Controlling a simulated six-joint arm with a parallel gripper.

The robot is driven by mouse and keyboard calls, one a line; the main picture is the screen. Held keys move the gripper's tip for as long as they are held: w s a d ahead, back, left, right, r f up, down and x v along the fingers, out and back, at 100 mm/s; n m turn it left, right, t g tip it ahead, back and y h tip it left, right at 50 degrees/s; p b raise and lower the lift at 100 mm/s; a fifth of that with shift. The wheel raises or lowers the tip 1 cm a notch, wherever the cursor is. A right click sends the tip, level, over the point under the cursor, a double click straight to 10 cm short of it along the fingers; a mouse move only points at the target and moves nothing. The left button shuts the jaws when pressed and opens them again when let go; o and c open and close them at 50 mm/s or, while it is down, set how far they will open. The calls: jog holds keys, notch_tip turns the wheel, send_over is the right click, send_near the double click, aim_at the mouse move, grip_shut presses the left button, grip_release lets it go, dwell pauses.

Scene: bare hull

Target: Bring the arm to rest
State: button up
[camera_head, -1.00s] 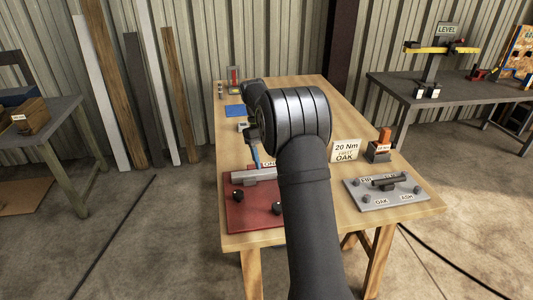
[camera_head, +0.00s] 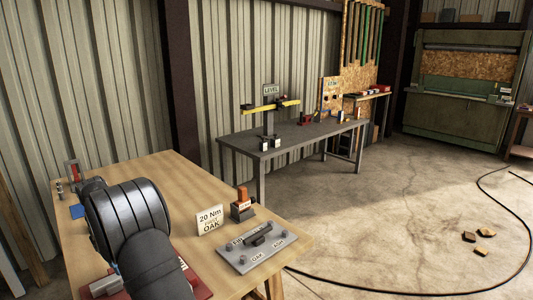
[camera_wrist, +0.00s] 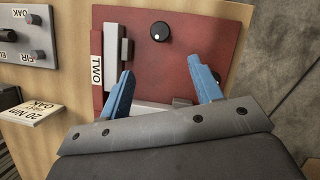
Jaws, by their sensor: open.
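My gripper (camera_wrist: 164,92) shows in the wrist view as two blue fingers spread apart with nothing between them. It is over a dark red plate (camera_wrist: 195,45) on the wooden bench. The plate bears a black knob (camera_wrist: 160,31), a grey block and a label reading TWO (camera_wrist: 97,85). In the head view my dark arm stands over the left part of the bench (camera_head: 165,180) and hides the gripper and much of the red plate (camera_head: 195,285).
A grey plate with knobs (camera_head: 257,247), a card reading 20 Nm OAK (camera_head: 210,219) and an orange-topped block (camera_head: 243,203) stand on the bench. A dark table (camera_head: 300,136) with a yellow level (camera_head: 270,106) is behind. A black cable (camera_head: 400,291) crosses the open floor.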

jog(key=x, duration=1.5)
jog(key=shift+d+f, duration=0.15)
